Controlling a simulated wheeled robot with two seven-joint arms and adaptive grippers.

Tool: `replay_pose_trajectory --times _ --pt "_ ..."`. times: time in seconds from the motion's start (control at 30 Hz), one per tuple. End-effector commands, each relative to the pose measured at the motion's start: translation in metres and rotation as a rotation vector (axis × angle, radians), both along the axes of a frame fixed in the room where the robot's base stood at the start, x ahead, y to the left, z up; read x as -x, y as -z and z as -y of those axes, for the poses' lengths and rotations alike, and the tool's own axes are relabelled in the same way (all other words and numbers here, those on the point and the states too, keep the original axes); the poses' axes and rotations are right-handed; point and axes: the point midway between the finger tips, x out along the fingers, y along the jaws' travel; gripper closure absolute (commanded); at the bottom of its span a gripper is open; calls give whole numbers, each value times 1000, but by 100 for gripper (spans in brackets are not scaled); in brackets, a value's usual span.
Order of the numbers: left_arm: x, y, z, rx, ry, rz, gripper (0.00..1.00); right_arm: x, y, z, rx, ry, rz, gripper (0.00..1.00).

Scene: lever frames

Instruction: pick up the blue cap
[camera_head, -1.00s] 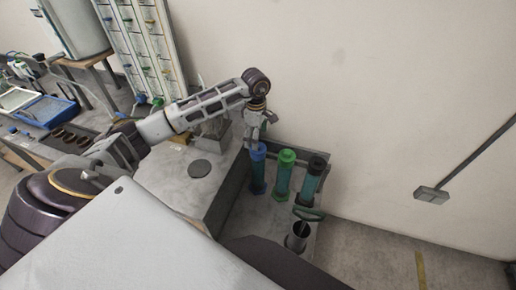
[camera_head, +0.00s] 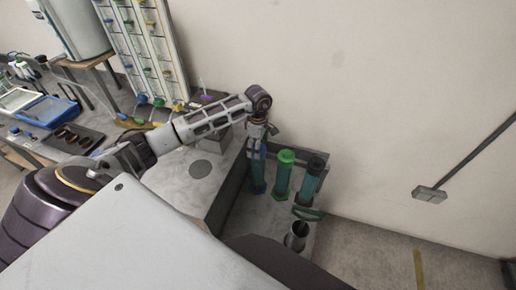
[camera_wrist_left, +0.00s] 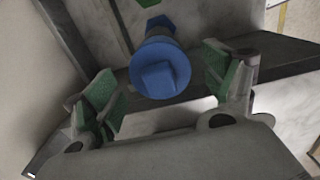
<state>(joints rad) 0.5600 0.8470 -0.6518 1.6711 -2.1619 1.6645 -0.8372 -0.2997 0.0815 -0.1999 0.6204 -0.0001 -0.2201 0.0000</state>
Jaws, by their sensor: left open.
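The blue cap (camera_wrist_left: 160,70) sits on top of an upright tube and fills the middle of the left wrist view. In the head view the blue-capped tube (camera_head: 258,180) is the leftmost of three in a row, and its cap is mostly hidden behind my gripper. My left gripper (camera_wrist_left: 162,85) is open, with one green-padded finger on each side of the cap and a gap on both sides. In the head view my left gripper (camera_head: 257,150) points down over this tube. My right gripper is not in view.
A green-capped tube (camera_head: 283,175) and a black-capped tube (camera_head: 312,180) stand to the right. A metal cup (camera_head: 297,236) is in front of them. A grey counter (camera_head: 190,185) lies left, with a wall (camera_head: 380,100) behind.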

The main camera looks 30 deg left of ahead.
Motion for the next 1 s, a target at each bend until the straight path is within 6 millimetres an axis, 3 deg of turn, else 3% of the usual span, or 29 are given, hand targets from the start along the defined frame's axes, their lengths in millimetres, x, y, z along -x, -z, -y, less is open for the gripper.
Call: replay_pose_trajectory --times 0.47,0.8,1.0 --pt "0 1 0 0 1 0 17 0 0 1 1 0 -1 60" --pt "0 1 0 0 1 0 61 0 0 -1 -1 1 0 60" --pt "0 1 0 1 1 1 63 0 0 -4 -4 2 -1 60"
